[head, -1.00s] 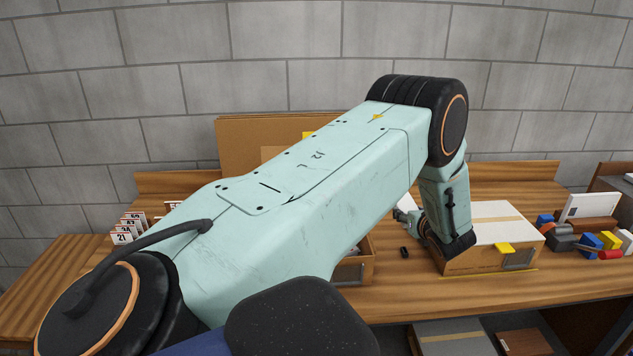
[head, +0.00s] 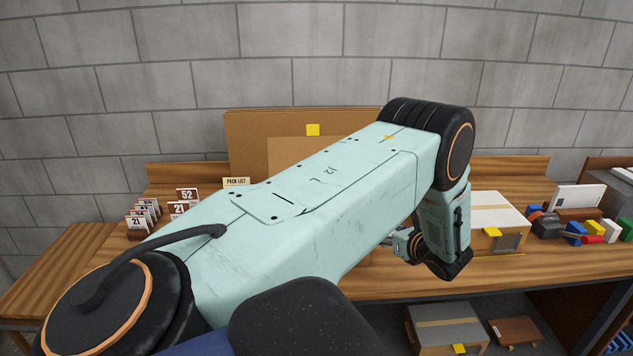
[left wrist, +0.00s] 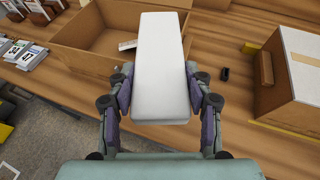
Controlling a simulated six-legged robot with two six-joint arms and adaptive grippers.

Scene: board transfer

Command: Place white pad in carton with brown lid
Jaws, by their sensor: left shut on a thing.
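My left gripper (left wrist: 160,92) is shut on the white pad (left wrist: 161,55), a long flat block held between its two fingers in the left wrist view. The pad covers part of an open brown carton (left wrist: 78,38) behind it, and I cannot tell its exact height above the carton. A small white slip lies inside the carton. In the head view the left gripper (head: 401,243) is partly hidden by my own arm, which also hides the open carton and the pad. My right gripper is not in view.
A closed carton with a white top and tan strip (head: 497,212) stands right of the gripper. Numbered cards (head: 145,215) stand at left. Coloured blocks (head: 590,237) sit at far right. A small black object (left wrist: 224,73) lies between the cartons.

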